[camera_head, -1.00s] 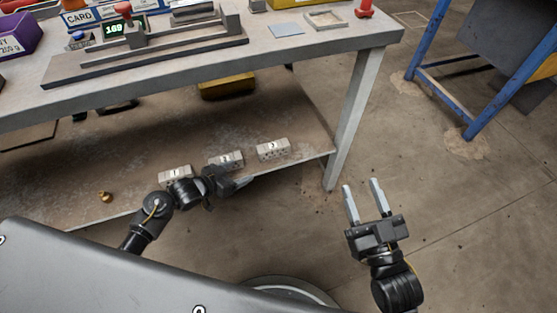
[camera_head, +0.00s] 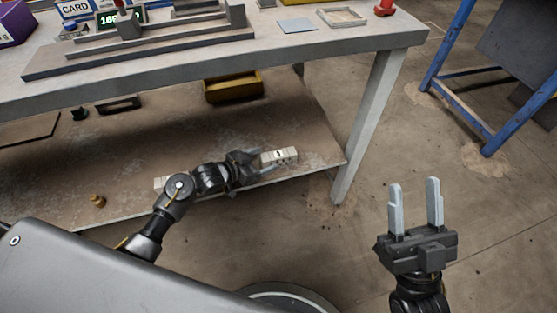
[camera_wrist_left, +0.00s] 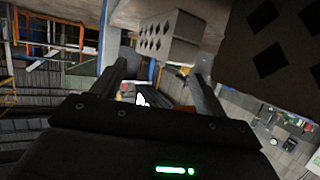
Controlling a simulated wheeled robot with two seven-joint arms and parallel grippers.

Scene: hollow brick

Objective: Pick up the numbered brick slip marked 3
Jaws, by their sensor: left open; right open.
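The brick slip marked 3 (camera_head: 279,157) is a pale grey block with holes on the lower shelf near its right front corner. My left gripper (camera_head: 256,166) is open, its fingertips close to the left end of this brick; contact cannot be told. In the left wrist view a holed brick (camera_wrist_left: 170,38) lies ahead of the open fingers (camera_wrist_left: 160,75), and a darker holed brick (camera_wrist_left: 275,45) is very near at top right. Their numbers do not show there. My right gripper (camera_head: 415,192) is open and empty over the floor, right of the table.
A slip's end (camera_head: 160,183) shows left of my left arm, which hides the middle slip. A brass piece (camera_head: 97,201) and a yellow bin (camera_head: 234,88) are on the shelf (camera_head: 60,200). The table leg (camera_head: 367,125) stands right of the marked slip.

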